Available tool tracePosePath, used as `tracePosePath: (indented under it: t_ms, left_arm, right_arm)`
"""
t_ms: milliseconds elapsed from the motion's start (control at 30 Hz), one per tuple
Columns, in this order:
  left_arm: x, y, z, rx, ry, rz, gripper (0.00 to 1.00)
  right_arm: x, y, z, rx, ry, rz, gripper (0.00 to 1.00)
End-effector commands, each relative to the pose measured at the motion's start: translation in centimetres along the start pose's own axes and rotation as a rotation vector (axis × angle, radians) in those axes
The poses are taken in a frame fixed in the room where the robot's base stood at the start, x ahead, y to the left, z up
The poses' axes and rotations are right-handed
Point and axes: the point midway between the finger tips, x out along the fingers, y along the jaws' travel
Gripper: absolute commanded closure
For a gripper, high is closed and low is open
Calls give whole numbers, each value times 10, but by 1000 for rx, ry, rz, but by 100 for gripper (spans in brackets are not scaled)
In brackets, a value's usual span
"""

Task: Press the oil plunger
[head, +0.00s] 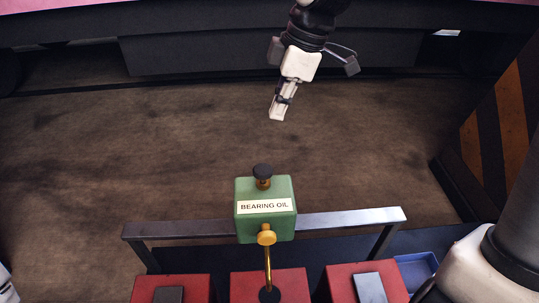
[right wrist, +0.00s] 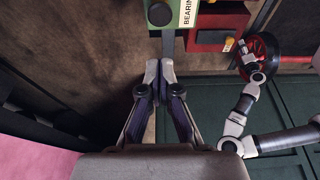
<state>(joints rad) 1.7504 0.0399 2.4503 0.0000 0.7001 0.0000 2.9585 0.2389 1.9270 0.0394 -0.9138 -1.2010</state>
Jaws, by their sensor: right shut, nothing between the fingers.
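The green bearing oil box (head: 265,222) stands mid-front in the head view, its label facing me. The plunger, a dark knob (head: 263,171) on a brass stem, rises from its top. My right gripper (head: 276,115) is shut and empty, beyond and above the plunger, apart from it. In the right wrist view, the shut fingertips (right wrist: 159,70) point toward the box (right wrist: 185,12), and the knob (right wrist: 160,14) shows at the top. My left gripper (right wrist: 245,52) seems to be the small one beside a red wheel there; its jaws are too small to read.
Red blocks (head: 172,289) and a blue tray (head: 416,270) lie in front. A brass knob and pipe (head: 267,238) stick out from the box front. A striped barrier (head: 492,120) stands right. The brown floor beyond is clear.

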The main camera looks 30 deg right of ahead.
Motion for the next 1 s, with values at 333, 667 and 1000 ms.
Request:
tracePosePath:
  t_ms: [333,667,1000]
  left_arm:
    - [7,0,0,0,0,0,39]
    - [-8,0,0,0,0,0,39]
    - [-8,0,0,0,0,0,39]
  right_arm:
    - [63,-1,0,2,-4,-6,100]
    - [124,-1,8,2,-2,-4,100]
    - [136,0,12,0,-1,0,100]
